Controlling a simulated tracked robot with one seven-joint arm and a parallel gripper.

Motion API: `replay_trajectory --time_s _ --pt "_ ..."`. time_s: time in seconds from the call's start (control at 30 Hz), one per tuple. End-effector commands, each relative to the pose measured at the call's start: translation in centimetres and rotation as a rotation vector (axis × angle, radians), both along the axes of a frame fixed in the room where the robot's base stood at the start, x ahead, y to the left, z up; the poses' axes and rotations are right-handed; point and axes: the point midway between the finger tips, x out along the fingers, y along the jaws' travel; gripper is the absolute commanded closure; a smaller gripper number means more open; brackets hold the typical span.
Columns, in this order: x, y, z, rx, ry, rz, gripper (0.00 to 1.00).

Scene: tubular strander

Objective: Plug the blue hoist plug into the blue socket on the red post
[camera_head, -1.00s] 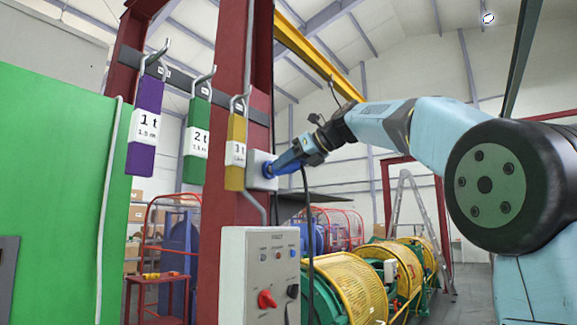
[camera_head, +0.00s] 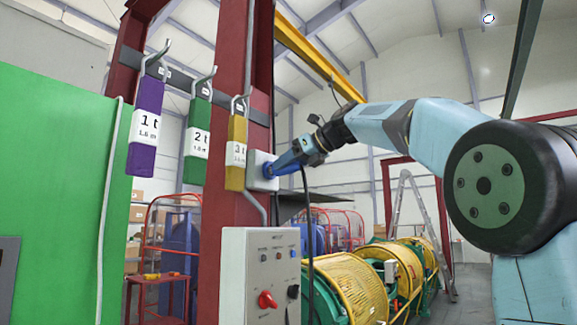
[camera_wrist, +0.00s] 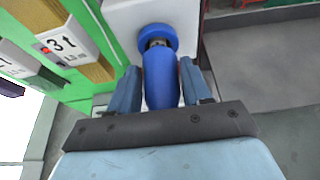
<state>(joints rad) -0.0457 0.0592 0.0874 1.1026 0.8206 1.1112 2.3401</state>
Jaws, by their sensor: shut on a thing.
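The blue hoist plug (camera_wrist: 161,82) lies between the two fingers of my gripper (camera_wrist: 163,92) in the wrist view, and its front end meets the blue socket (camera_wrist: 158,38). A narrow dark and metallic band shows between the plug body and the socket ring. In the head view, my gripper (camera_head: 287,163) is shut on the plug at the blue socket (camera_head: 268,171), which sits on a pale box on the red post (camera_head: 233,70). A dark cable hangs down from the plug. I cannot tell how deep the plug sits.
Purple (camera_head: 146,127), green (camera_head: 197,141) and yellow (camera_head: 237,152) tagged slings hang on hooks left of the socket. A grey control box (camera_head: 260,275) with a red knob stands below. Yellow-caged machinery (camera_head: 350,285) is behind at the right.

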Motion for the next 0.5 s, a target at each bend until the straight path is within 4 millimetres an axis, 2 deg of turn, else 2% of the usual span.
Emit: replay_trajectory --time_s 0.5 --pt "0.64 0.80 0.05 0.001 -0.001 0.000 0.86"
